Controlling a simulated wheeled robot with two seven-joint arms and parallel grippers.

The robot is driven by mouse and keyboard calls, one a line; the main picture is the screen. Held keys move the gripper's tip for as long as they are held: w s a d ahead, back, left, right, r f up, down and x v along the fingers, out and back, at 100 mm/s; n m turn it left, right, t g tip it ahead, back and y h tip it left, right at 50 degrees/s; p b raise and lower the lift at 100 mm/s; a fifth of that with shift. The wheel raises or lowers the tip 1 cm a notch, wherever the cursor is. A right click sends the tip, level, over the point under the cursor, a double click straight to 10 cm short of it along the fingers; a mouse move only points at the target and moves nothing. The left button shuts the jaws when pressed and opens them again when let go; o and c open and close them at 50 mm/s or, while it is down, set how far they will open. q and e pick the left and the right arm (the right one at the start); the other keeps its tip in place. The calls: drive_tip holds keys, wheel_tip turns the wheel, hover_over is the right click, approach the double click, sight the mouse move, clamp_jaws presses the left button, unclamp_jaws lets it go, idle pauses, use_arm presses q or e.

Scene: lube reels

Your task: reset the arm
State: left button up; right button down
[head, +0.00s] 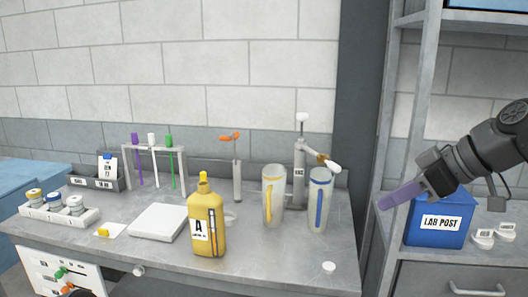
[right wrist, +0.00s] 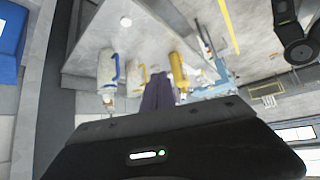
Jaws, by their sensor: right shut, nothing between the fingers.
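My right gripper (head: 402,196) comes in from the right in the head view, with purple fingers pointing left and slightly down. Its fingers are shut with nothing between them. It is in front of the blue LAB POST box (head: 437,231) and overlaps its left edge in the picture. In the right wrist view the purple fingers (right wrist: 158,92) show closed together above the dark palm. My left gripper is not in view.
On the bench stand a yellow bottle marked A (head: 208,225), a yellow-striped cylinder (head: 273,200), a blue-striped cylinder (head: 320,205) and a tap (head: 299,170). A tube rack (head: 155,149) stands behind. White-labelled pieces (head: 483,238) lie right of the box.

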drive_tip(key=w+a+f+m+g+h, duration=0.1)
drive_tip(key=w+a+f+m, duration=0.15)
drive_tip(key=f, duration=0.85)
drive_tip(key=w+a+f+m, duration=0.1)
drive_tip(key=w+f, duration=0.3)
drive_tip(key=f, duration=0.6)
drive_tip(key=s+a+f+m+g+h, duration=0.1)
drive_tip(key=a+f+m, duration=0.1)
drive_tip(key=f, duration=0.8)
drive_tip(key=s+a+f+m+g, duration=0.1)
drive_tip(key=a+f, duration=0.1)
drive_tip(key=f, duration=0.7)
drive_tip(key=s+a+f+m+g+h, duration=0.1)
drive_tip(key=s+a+f, duration=0.1)
drive_tip(key=s+f, duration=0.5)
drive_tip(key=s+a+f+m, duration=0.2)
drive_tip(key=s+f, duration=0.3)
drive_tip(key=f, duration=0.4)
drive_tip(key=s+a+f+m, duration=0.1)
drive_tip(key=s+f, duration=0.3)
drive_tip(key=s, duration=0.4)
drive_tip(key=s+a+f+m+g, duration=0.1)
drive_tip(key=s+a+f, duration=0.2)
drive_tip(key=s, duration=0.6)
drive_tip(key=shift+s+a+f, duration=0.2)
drive_tip(key=shift+a+f, duration=0.2)
drive_tip(key=shift+a, duration=0.25)
